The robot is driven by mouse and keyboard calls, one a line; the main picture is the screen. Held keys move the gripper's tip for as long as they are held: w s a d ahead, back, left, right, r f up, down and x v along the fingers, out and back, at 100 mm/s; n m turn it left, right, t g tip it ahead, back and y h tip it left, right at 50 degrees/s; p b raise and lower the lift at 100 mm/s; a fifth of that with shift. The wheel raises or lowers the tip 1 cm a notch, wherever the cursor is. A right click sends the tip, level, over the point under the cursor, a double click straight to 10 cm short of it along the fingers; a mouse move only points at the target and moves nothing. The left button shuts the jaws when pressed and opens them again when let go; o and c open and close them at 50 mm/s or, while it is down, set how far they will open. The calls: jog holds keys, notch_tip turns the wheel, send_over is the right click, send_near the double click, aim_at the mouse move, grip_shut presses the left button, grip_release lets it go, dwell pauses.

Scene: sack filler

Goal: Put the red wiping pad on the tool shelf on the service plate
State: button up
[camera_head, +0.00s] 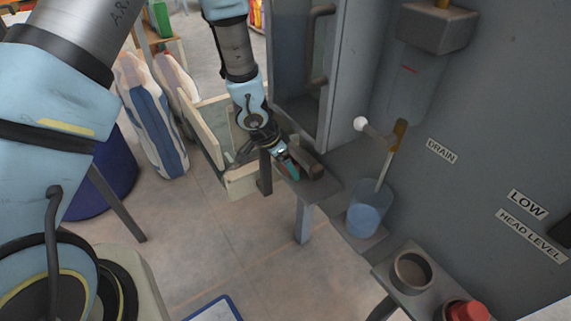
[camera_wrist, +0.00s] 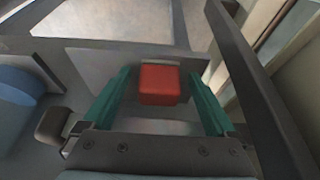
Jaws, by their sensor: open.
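The red wiping pad (camera_wrist: 160,84) shows in the wrist view as a small red block over a grey plate (camera_wrist: 115,62). My gripper (camera_wrist: 159,74) is open, with one teal finger on each side of the pad and a visible gap to both. In the head view my gripper (camera_head: 289,166) is low over the same grey plate (camera_head: 322,188), beside the grey cabinet. The pad is hidden there. I cannot tell whether this plate is the service plate. At the lower right, a grey shelf (camera_head: 398,292) holds a round cup (camera_head: 411,272) and a red-topped piece (camera_head: 466,311).
A clear vessel with blue liquid (camera_head: 367,212) stands right of the plate under a drain pipe (camera_head: 394,150). A dark post (camera_head: 264,172) stands close left of my gripper. A cabinet handle (camera_head: 318,45) juts out above. Striped sacks (camera_head: 150,115) stand left. Tiled floor is open in front.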

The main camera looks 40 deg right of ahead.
jog(key=p+v, duration=0.3)
jog(key=v, duration=0.9)
jog(key=shift+r, duration=0.1)
jog(key=w+a+r+n+t+y, duration=0.1)
jog(key=w+a+r+n, duration=0.25)
jog(key=a, duration=0.35)
jog(key=w+a+r+n+t+y, duration=0.1)
jog(key=w+a+r+n, duration=0.1)
jog(key=w+a, duration=0.35)
jog(key=w+a+r+n+t+y, duration=0.1)
jog(key=w+a+r+n, duration=0.2)
jog(key=a, duration=0.6)
jog(key=s+a+r+n, duration=0.3)
jog(key=a+n, duration=0.1)
jog(key=a, duration=0.3)
jog(key=s+a+r+n+g+y, duration=0.1)
jog(key=s+a+r+n, duration=0.2)
jog(key=a+n, duration=0.2)
jog(key=a, duration=0.3)
jog(key=shift+a, duration=0.15)
jog(key=shift+s, duration=0.1)
